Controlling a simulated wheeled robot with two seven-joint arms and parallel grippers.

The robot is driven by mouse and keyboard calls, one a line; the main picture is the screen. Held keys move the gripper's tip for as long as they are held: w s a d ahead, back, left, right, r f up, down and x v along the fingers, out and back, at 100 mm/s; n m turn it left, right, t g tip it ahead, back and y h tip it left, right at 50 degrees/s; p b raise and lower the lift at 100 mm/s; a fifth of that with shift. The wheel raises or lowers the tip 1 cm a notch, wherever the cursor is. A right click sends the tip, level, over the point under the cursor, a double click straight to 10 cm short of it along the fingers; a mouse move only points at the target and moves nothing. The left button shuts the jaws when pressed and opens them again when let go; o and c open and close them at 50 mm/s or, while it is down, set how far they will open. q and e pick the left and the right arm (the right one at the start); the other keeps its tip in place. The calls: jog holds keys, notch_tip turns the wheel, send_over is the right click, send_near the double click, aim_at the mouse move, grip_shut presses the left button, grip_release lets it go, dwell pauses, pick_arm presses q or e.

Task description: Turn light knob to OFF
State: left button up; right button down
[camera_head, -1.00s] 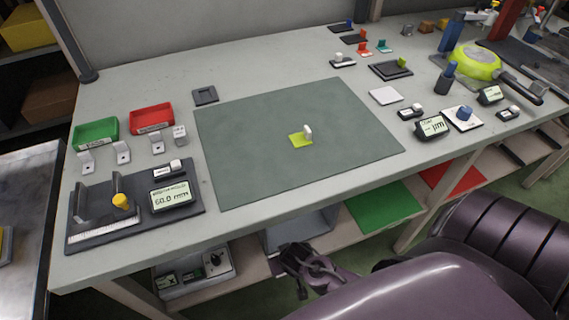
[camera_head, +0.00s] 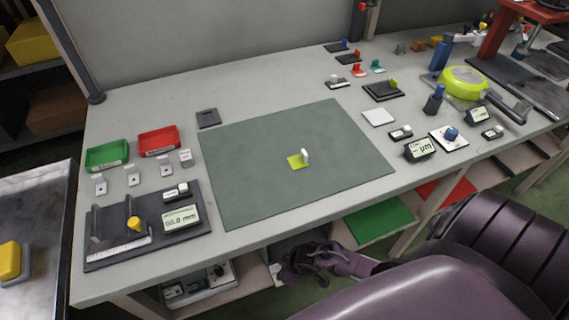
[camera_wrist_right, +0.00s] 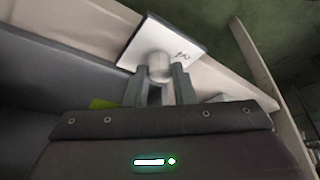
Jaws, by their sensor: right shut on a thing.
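In the right wrist view a pale round knob (camera_wrist_right: 160,66) stands out from a white square plate (camera_wrist_right: 188,42) with a small dark marking that I cannot read. The two grey fingers of my right gripper (camera_wrist_right: 161,88) are shut on the knob, one on each side. In the head view my right gripper (camera_head: 284,270) is low at the front edge of the workbench, and the bench and my arm partly hide it. The knob cannot be made out clearly there. My left gripper is not in view.
The workbench (camera_head: 133,75) carries a green mat (camera_head: 255,185), a red bin (camera_head: 158,141), a green bin (camera_head: 107,155) and gauges. Below it is a shelf with a pale box (camera_head: 222,273) and a green panel (camera_head: 378,218). The bench edge is close above my right gripper.

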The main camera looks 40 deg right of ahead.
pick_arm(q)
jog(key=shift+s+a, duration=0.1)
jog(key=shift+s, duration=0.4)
pick_arm(e)
jog(key=shift+n, duration=0.6)
jog(key=c, duration=1.2)
grip_release()
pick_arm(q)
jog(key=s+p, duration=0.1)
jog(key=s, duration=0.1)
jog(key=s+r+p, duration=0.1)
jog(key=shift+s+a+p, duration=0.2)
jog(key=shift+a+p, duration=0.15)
pick_arm(e)
jog(key=v, duration=0.7)
jog(key=shift+d+r, duration=0.25)
jog(key=shift+r, duration=0.15)
jog(key=shift+f, duration=0.1)
